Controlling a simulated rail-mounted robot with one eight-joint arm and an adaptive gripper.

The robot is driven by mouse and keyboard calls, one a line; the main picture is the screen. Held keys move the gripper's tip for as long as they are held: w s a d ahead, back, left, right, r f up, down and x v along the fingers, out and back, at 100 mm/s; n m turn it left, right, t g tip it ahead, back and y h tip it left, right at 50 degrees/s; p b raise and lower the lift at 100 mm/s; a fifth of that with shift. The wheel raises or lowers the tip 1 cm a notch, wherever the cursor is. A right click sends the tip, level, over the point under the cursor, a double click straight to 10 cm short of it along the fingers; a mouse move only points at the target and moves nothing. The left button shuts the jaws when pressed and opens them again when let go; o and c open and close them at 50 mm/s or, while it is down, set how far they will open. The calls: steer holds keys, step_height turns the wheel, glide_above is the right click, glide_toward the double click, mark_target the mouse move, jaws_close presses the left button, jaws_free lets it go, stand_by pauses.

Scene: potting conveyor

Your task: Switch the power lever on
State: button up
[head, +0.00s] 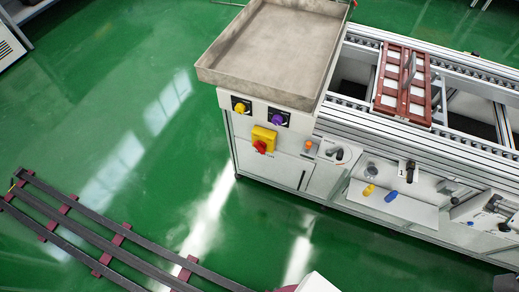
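A conveyor control panel (231,137) stands near the middle of the head view. It bears a yellow switch box (266,133) with a red rotary handle (260,147). To its right, past a small orange button (308,146), is a black-handled lever (339,154) on a pale plate. Another small dark-tipped lever (410,166) sits farther right. No label is legible, so I cannot tell which is the power lever or its setting. My gripper is not in view.
Above the panel are a yellow knob (240,106), a purple knob (277,119) and an overhanging grey tray (275,45). A yellow piece (368,190) and a blue piece (391,196) lie on a white shelf. Floor rails (95,231) run lower left. Green floor before the panel is clear.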

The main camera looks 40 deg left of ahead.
steer(key=shift+w+a+f, duration=0.1)
steer(key=shift+w+a, duration=0.05)
steer(key=shift+a, duration=0.05)
jaws_close()
steer(key=w+a+f+n+g+y+b, duration=0.1)
steer(key=w+a+f+b, duration=0.3)
steer(key=a, duration=0.3)
steer(key=w+a+f+g+y+b, duration=0.2)
steer(key=w+a+f, duration=0.3)
steer(key=a, duration=0.3)
steer(key=w+a+f+n+g+y+b, duration=0.1)
steer(key=w+a+f+b, duration=0.3)
steer(key=a, duration=0.3)
steer(key=s+a+f+n+g+y+b, duration=0.1)
steer(key=a+f+g+b, duration=0.4)
steer(key=a+f, duration=2.1)
steer(key=shift+s+n+y+b, duration=0.3)
steer(key=shift+s+b, duration=0.05)
steer(key=shift+b, duration=0.5)
